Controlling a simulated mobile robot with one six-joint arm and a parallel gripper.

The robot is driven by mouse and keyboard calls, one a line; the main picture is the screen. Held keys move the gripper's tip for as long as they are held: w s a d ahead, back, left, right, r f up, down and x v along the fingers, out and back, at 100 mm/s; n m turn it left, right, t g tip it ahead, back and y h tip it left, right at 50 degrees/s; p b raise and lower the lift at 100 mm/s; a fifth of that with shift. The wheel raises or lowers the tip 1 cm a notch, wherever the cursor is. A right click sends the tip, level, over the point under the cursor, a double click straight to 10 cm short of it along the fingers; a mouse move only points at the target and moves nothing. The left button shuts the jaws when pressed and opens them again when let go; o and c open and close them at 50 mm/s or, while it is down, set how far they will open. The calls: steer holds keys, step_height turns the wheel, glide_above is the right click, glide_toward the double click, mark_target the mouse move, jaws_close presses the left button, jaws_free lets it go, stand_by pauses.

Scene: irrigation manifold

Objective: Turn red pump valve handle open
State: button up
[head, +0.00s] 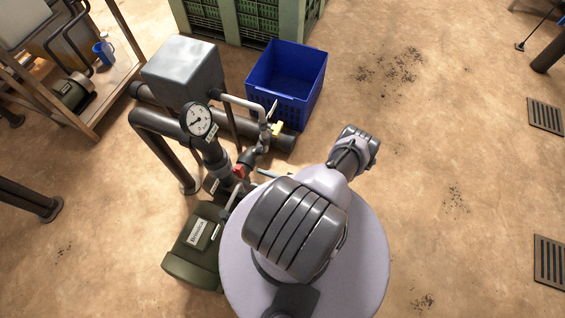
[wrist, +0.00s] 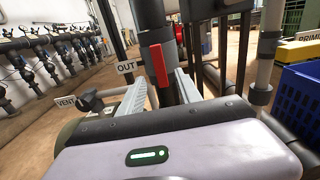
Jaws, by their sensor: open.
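The red pump valve handle (wrist: 158,64) is a short flat lever on a dark upright pipe (wrist: 150,14) beside the OUT label (wrist: 125,67). It points roughly up and down along the pipe in the wrist view. In the head view the red handle (head: 238,171) is a small patch beside my arm. My gripper (wrist: 161,84) is open, with one pale finger to the left of the handle and one to the right. The fingers appear apart from the handle; exact depth is hard to tell. My arm hides part of the pipework in the head view.
A pressure gauge (head: 197,119) and a grey box (head: 183,70) stand by the pipes. A yellow valve handle (head: 277,128) sits near a blue crate (head: 288,80). A green pump housing (head: 192,246) is at lower left. The floor at right is mostly clear.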

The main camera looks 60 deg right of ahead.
steer(key=s, duration=0.9)
steer(key=shift+d, duration=0.3)
steer(key=shift+w, duration=0.1)
